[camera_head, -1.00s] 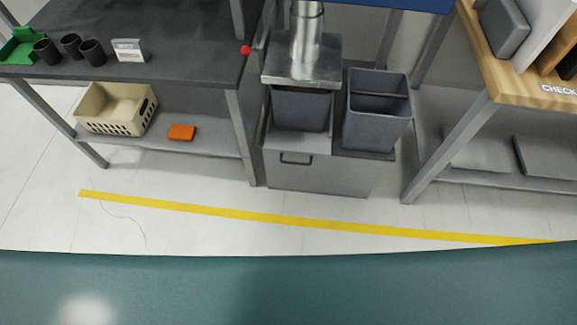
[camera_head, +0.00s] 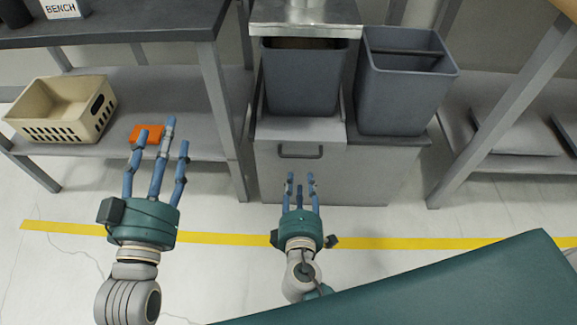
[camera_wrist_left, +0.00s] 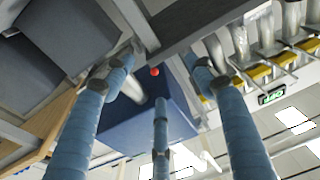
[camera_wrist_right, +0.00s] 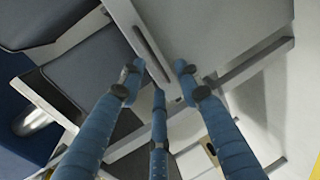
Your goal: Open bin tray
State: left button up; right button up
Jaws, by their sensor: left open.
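The bin tray (camera_head: 270,131) is a grey pull-out under the counter with a dark bar handle (camera_head: 300,151) on its front. A dark grey bin (camera_head: 301,82) sits in it, partly under the metal top. My right gripper (camera_head: 300,179) is in front of the cabinet, just below the handle in the head view, fingers pointing at it. In the right wrist view the handle (camera_wrist_right: 150,52) lies ahead of the spread, empty fingers; contact cannot be told. My left gripper (camera_head: 163,134) is open and empty, left of the cabinet, with fingers pointing up.
A second grey bin (camera_head: 403,85) stands right of the tray. A table leg (camera_head: 222,122) is between my left gripper and the cabinet. A beige basket (camera_head: 63,109) and an orange block (camera_head: 147,134) are on the lower shelf. A yellow line (camera_head: 377,243) crosses the floor.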

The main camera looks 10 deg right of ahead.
aim_at(300, 156)
jog(key=x, duration=0.3)
jog(key=r+x, duration=0.1)
jog(key=x, duration=0.2)
jog(key=b+x, duration=0.1)
jog(key=x, duration=0.3)
jog(key=shift+w+r, duration=0.2)
jog(key=shift+r, duration=0.15)
pick_arm(q)
notch_tip(300, 156, up, 7)
jog(key=s+t+h, duration=0.1)
jog(key=s+t, duration=0.1)
jog(key=t, duration=0.1)
jog(key=shift+s+r, duration=0.15)
pick_arm(e)
jog(key=shift+w+d+f, duration=0.1)
jog(key=shift+w+d, duration=0.05)
jog(key=shift+w, duration=0.35)
grip_shut()
